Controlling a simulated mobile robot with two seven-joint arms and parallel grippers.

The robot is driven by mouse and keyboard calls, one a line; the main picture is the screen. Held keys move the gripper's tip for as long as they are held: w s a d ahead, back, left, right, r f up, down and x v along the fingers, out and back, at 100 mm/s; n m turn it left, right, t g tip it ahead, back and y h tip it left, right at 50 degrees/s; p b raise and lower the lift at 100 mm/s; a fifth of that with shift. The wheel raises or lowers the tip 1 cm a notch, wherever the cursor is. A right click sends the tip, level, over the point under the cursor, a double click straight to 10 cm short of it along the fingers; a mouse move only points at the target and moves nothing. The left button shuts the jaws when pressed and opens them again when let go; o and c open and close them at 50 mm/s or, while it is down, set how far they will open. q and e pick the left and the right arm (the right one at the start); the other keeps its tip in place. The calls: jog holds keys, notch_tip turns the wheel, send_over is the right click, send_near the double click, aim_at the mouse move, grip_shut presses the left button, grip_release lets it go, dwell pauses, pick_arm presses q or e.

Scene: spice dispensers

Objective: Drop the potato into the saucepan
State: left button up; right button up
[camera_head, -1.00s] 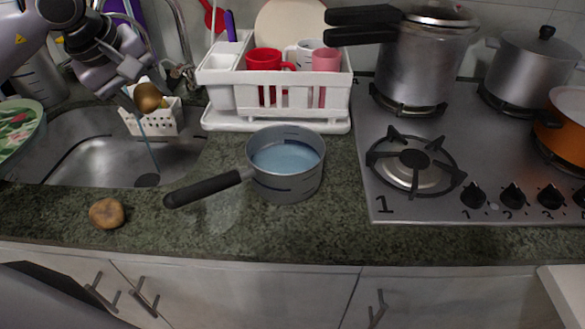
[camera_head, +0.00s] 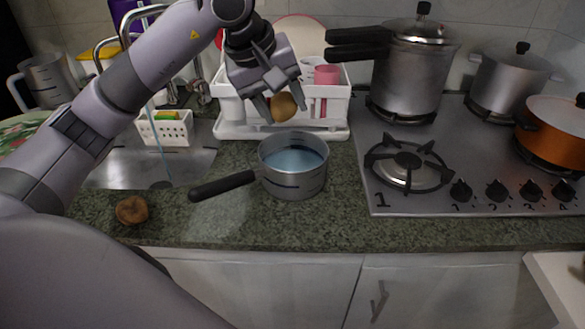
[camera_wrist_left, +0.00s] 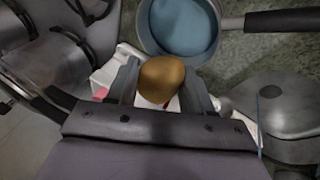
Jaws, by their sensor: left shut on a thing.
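A brown potato (camera_head: 283,107) is held in my left gripper (camera_head: 286,108), above the back rim of the saucepan and in front of the dish rack. In the left wrist view the potato (camera_wrist_left: 161,80) sits between the two fingers. The grey saucepan (camera_head: 293,183) stands on the counter with water in it, its black handle pointing left. The saucepan's water also shows in the left wrist view (camera_wrist_left: 183,25), just beyond the potato. A second potato (camera_head: 131,209) lies on the counter at the left. My right gripper is not in view.
A white dish rack (camera_head: 232,128) with cups stands behind the saucepan. A stove (camera_head: 450,192) with a pressure cooker (camera_head: 412,80) and other pots is at the right. The sink (camera_head: 120,172) is at the left, with a running tap.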

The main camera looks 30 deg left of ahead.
aim_at(273, 116)
pick_arm(q)
jog(key=shift+f+b, duration=0.5)
jog(key=shift+f, duration=0.2)
notch_tip(273, 116, down, 4)
jog(key=b, duration=0.3)
jog(key=shift+f+b, duration=0.25)
jog(key=shift+b, duration=0.1)
jog(key=o, duration=1.1)
jog(key=shift+o, duration=0.2)
jog(key=v, duration=0.7)
jog(key=shift+r, duration=0.1)
